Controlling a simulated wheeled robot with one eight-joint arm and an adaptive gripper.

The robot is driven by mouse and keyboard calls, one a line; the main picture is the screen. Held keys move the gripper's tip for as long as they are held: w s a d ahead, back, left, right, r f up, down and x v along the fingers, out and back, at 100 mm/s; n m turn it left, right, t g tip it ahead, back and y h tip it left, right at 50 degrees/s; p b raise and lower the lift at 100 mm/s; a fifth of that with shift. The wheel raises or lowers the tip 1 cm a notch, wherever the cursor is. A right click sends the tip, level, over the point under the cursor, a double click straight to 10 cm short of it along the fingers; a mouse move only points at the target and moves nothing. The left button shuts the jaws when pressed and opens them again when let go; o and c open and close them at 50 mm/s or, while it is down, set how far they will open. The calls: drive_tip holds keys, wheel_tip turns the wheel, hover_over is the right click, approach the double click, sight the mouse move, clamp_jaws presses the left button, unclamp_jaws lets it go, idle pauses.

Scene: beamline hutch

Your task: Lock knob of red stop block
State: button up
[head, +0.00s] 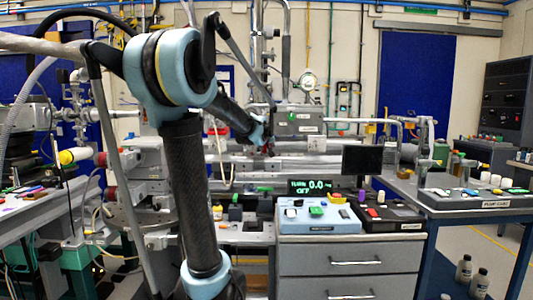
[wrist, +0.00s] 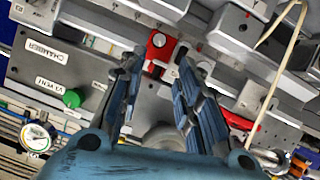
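In the wrist view, a small red stop block (wrist: 157,52) sits on a grey rail or housing, just beyond my fingertips. A pale round knob (wrist: 158,40) shows on its face. My gripper (wrist: 160,58) is open, with one finger on each side of the block's line and nothing held between them. Whether the fingertips touch the block cannot be told. In the head view, my gripper (head: 266,146) is at the grey equipment in the middle back, small and partly hidden by my arm; the red block is not clear there.
A green knob (wrist: 72,98) by a V1 VENT label, a CHAMBER label (wrist: 45,50) and a dial gauge (wrist: 37,137) are at left in the wrist view. A pale cable (wrist: 275,75) hangs at right. In the head view, a control bench (head: 345,258) stands in front, with a dark monitor (head: 362,160).

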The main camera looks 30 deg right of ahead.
drive_tip(key=x, duration=1.4)
drive_tip(key=shift+c, duration=0.5)
clamp_jaws()
